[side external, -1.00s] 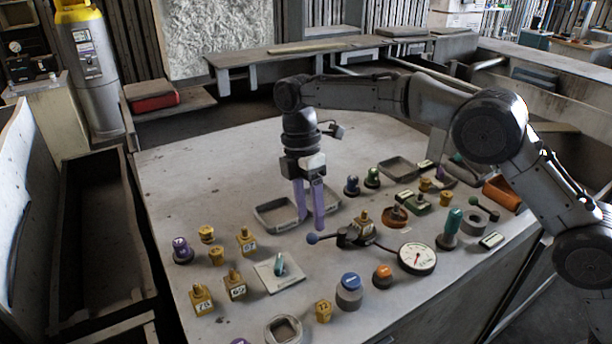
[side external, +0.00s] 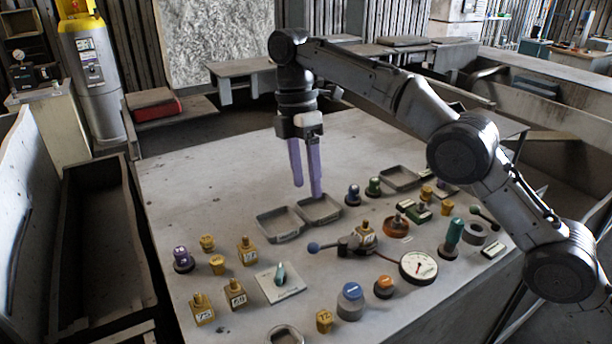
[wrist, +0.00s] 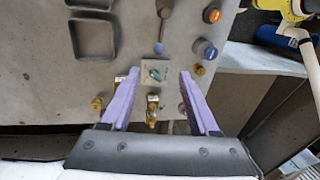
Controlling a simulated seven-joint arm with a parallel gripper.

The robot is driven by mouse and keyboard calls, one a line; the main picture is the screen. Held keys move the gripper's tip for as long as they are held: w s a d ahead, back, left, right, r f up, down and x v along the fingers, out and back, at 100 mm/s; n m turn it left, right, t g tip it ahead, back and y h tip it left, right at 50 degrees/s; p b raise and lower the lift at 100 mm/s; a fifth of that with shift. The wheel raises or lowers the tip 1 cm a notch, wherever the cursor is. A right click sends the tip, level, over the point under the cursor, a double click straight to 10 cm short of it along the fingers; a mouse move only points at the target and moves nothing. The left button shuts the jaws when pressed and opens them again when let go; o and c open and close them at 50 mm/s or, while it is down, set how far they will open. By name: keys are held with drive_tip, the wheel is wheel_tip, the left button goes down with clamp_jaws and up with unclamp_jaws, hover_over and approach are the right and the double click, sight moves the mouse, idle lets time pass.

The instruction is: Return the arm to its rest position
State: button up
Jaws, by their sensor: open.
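My gripper (side external: 307,190) is open and empty. Its two purple fingers point down and hang above the grey table (side external: 210,205), over two shallow square trays. In the side external view the fingertips are apart from the near tray (side external: 281,237) and the second tray (side external: 335,219), and both trays look empty. In the wrist view the fingers (wrist: 155,78) are spread wide with nothing between them but the table far below, where a square plate with a teal knob (wrist: 154,73) shows.
Several yellow tagged blocks (side external: 247,251) stand at the front left. A lever with a blue ball (side external: 313,247), a round gauge (side external: 418,266) and several coloured buttons (side external: 350,290) crowd the front right. Another tray (side external: 400,178) lies farther back. The table's back left is clear.

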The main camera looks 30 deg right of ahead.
drive_tip(key=s+d+r+m+t, duration=0.1)
drive_tip(key=s+d+r, duration=0.15)
drive_tip(key=r, duration=0.35)
drive_tip(key=s+d+r+t, duration=0.1)
drive_tip(key=s+d+r, duration=0.1)
drive_tip(key=d+r, duration=0.3)
drive_tip(key=s+d+r+m+t, duration=0.2)
drive_tip(key=s+d+r+m, duration=0.35)
drive_tip(key=s, duration=0.65)
drive_tip(key=s+d+f+m+t, duration=0.1)
drive_tip(key=s+d+f+m, duration=0.15)
drive_tip(key=s, duration=0.35)
drive_tip(key=s+d+f+m+t, duration=0.1)
drive_tip(key=s+d+f+m, duration=0.1)
drive_tip(key=s+d+f, duration=0.3)
drive_tip(key=s+f+m+t, duration=0.1)
drive_tip(key=s+f+m, duration=0.4)
drive_tip(key=f, duration=0.6)
drive_tip(key=shift+s+m+t, duration=0.25)
drive_tip(key=shift+m+t, duration=0.15)
drive_tip(key=shift+m, duration=0.8)
